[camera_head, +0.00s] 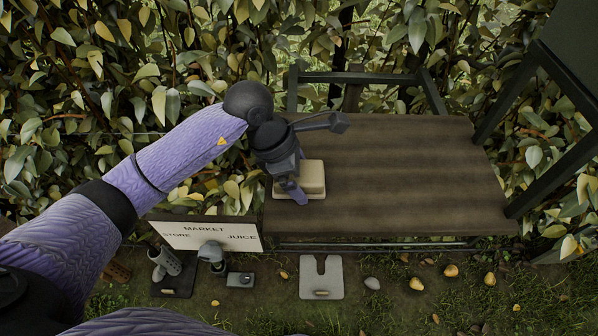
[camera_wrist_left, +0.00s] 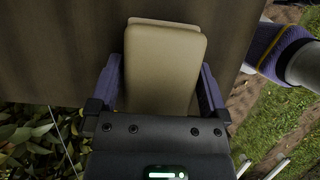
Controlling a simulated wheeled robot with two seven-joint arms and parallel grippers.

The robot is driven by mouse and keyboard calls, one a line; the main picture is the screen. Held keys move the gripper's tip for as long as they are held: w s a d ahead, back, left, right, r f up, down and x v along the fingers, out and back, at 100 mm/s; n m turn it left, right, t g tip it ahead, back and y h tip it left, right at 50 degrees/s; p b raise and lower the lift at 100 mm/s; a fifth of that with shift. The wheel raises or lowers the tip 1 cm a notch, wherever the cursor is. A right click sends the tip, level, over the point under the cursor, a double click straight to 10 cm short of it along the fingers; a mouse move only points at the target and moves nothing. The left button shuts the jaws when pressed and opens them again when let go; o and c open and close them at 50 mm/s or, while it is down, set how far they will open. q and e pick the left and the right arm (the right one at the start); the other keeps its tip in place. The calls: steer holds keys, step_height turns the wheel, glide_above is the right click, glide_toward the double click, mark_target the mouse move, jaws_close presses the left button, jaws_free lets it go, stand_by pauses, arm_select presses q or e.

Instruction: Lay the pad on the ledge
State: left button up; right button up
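The cream pad (camera_head: 311,177) is a rounded block over the left part of the dark wooden tabletop (camera_head: 400,165). A second pale layer shows along its lower edge; I cannot tell whether it is part of the pad or a separate ledge. My left gripper (camera_head: 290,185) is at the pad's left end, pointing down. In the left wrist view the pad (camera_wrist_left: 165,70) fills nearly all the space between the two purple fingers, one on each side. Whether they press on it is not clear. My right gripper is not in view.
A sign (camera_head: 205,236) reading market store juice stands at the table's front left. Grey items and a pale notched plate (camera_head: 321,277) are on the ground in front. Dark frame bars (camera_head: 548,165) stand at the right. The tabletop right of the pad is bare.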

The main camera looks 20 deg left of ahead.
arm_select(q)
steer(key=shift+r, duration=0.3)
steer(key=p+v, duration=0.1)
steer(key=v, duration=1.1)
steer(key=shift+f, duration=0.1)
